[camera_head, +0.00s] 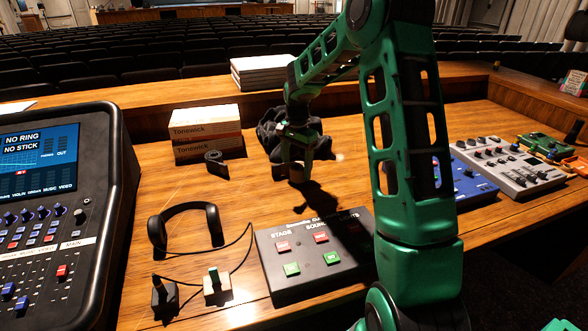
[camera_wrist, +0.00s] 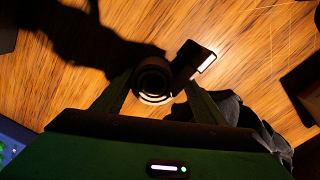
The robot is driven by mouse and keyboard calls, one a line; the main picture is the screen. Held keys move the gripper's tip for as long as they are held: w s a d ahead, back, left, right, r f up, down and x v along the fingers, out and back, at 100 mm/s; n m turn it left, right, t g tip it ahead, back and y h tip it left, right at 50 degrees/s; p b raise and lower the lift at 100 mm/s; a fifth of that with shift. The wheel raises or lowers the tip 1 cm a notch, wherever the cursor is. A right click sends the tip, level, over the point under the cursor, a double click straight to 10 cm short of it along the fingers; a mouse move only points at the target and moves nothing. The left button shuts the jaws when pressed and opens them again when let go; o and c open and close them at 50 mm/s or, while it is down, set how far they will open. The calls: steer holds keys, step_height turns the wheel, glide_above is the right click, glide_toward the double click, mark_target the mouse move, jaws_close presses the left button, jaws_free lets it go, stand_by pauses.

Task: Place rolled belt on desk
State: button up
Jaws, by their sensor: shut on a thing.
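My gripper (camera_head: 296,160) is over the middle of the wooden desk (camera_head: 220,110), pointing down. It is shut on a dark coil, which I take as the rolled belt (camera_wrist: 153,80); its round end shows between the fingertips (camera_wrist: 160,92) in the wrist view. A short dark flat piece juts from beside the coil. In the head view the rolled belt (camera_head: 297,174) is small and partly hidden by the fingers. A shadow lies on the desk to its lower right; whether the belt touches the desk is hard to tell.
A black crumpled bag (camera_head: 268,132) lies close behind my gripper. Tonewick boxes (camera_head: 206,130) and another dark roll (camera_head: 215,163) are left. Headphones (camera_head: 186,228), a button box (camera_head: 312,258) and a mixing console (camera_head: 50,215) stand nearer. Bare desk shows between the roll and gripper.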

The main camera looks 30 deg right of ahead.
mark_target(296, 165)
steer(key=shift+f, duration=0.2)
steer(key=o, duration=1.4)
steer(key=shift+c, duration=0.2)
steer(key=shift+r, duration=0.1)
step_height(296, 165, up, 11)
steer(key=s+d+r+n+h, duration=0.1)
steer(key=s+r+n, duration=0.3)
steer(key=s, duration=1)
steer(key=s+a+f+n, duration=0.1)
steer(key=s+f+n, duration=0.1)
steer(key=s, duration=1.1)
steer(key=s+a+f+n+y, duration=0.1)
steer(key=s+f, duration=0.1)
steer(key=s, duration=1.2)
steer(key=shift+s+a+n, duration=0.15)
steer(key=shift+a+n, duration=0.25)
